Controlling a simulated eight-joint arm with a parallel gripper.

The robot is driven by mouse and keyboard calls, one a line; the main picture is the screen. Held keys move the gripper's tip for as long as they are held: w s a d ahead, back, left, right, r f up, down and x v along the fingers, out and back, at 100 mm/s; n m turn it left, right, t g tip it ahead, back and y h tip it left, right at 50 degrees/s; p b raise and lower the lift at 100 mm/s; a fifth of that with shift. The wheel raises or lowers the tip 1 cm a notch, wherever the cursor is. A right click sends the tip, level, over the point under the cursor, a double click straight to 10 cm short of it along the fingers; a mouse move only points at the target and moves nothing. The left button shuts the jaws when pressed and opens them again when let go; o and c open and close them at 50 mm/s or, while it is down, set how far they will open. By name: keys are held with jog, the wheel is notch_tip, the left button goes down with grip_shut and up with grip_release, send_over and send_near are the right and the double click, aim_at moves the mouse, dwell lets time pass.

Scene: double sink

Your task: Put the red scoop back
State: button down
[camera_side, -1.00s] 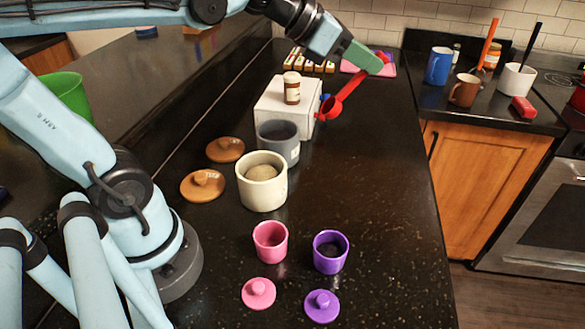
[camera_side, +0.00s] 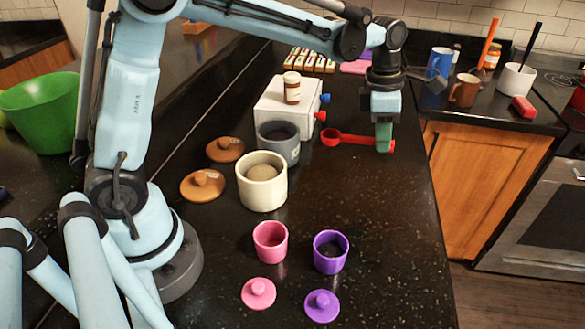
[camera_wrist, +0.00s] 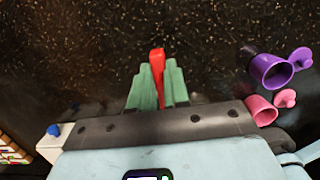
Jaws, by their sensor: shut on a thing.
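My gripper (camera_side: 384,146) points down over the dark counter, to the right of the white box. It is shut on the handle of the red scoop (camera_side: 331,137). The scoop's bowl sticks out to the left, and the handle's end shows just right of the fingers. In the wrist view the red handle (camera_wrist: 157,62) shows between the green fingers (camera_wrist: 157,84); the bowl is hidden there. The white box (camera_side: 285,106) has a red knob (camera_side: 320,116) and a blue knob (camera_side: 326,98) on its right side.
Nearby are an open grey canister (camera_side: 279,152), an open cream canister (camera_side: 262,193), brown lids (camera_side: 202,185), a pink cup (camera_side: 270,248) and a purple cup (camera_side: 330,258). The counter around and in front of the gripper is clear.

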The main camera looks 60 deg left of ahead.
send_over(358, 158)
jog(key=f, duration=0.7)
jog(key=shift+s+a, duration=0.1)
jog(key=shift+s, duration=0.1)
jog(key=shift+f, duration=2.05)
jog(key=shift+f, duration=0.1)
jog(key=c, duration=1.1)
grip_release()
